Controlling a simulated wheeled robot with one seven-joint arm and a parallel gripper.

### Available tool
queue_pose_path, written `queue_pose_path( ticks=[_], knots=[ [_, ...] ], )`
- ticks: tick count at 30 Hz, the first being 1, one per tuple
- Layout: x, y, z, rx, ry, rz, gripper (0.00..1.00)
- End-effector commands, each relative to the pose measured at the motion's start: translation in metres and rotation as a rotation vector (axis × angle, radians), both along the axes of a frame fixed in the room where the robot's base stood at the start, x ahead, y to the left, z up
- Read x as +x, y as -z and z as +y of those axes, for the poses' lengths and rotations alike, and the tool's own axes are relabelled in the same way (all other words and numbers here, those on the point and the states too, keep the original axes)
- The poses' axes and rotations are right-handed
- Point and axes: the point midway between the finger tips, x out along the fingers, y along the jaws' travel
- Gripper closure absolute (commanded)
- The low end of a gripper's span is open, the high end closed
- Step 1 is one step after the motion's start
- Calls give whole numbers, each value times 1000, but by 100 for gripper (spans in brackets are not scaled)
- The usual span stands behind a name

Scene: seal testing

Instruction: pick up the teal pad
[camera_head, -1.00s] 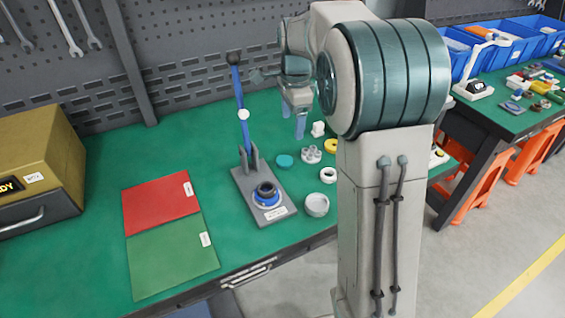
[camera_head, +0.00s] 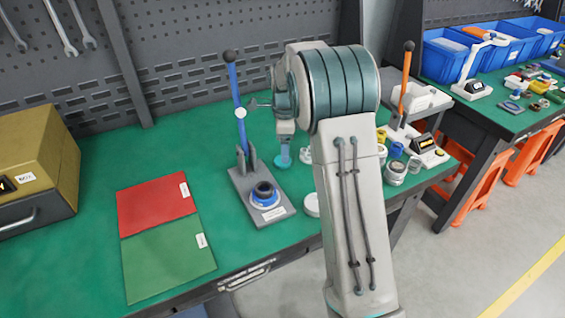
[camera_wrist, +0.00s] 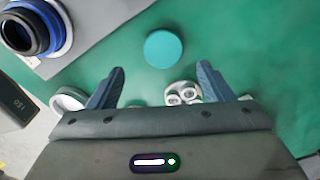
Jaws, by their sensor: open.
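The teal pad (camera_wrist: 164,49) is a flat round disc lying on the green bench top, in the wrist view just beyond and between my fingertips. In the head view the teal pad (camera_head: 282,161) shows low beside my fingers and is partly hidden by them. My gripper (camera_wrist: 161,76) is open and empty, with its two blue fingers spread apart. In the head view my gripper (camera_head: 284,153) hangs pointing down above the bench near the pad. I cannot tell the exact height between fingertips and pad.
A press with a blue lever (camera_head: 240,110) and a grey base (camera_head: 240,185) stands left of the pad. In the wrist view a grey part with several round knobs (camera_wrist: 182,93) and a white ring (camera_wrist: 67,101) sit near the fingers. Red (camera_head: 157,205) and green (camera_head: 168,258) mats lie farther left.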

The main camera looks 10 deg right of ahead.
Motion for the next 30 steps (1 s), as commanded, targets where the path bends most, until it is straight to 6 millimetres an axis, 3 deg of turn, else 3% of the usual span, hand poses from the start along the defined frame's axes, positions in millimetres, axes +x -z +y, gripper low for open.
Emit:
queue_pose_path(
  ticks=[10,19,20,24,25,30],
  knots=[
    [6,46,5,0,0,3,27],
    [6,51,5,-1,0,1,27],
    [6,51,5,-1,0,1,32],
    [6,51,5,-1,0,1,71],
    [6,51,5,-1,0,1,75],
    [6,51,5,0,0,1,75]
  ],
)
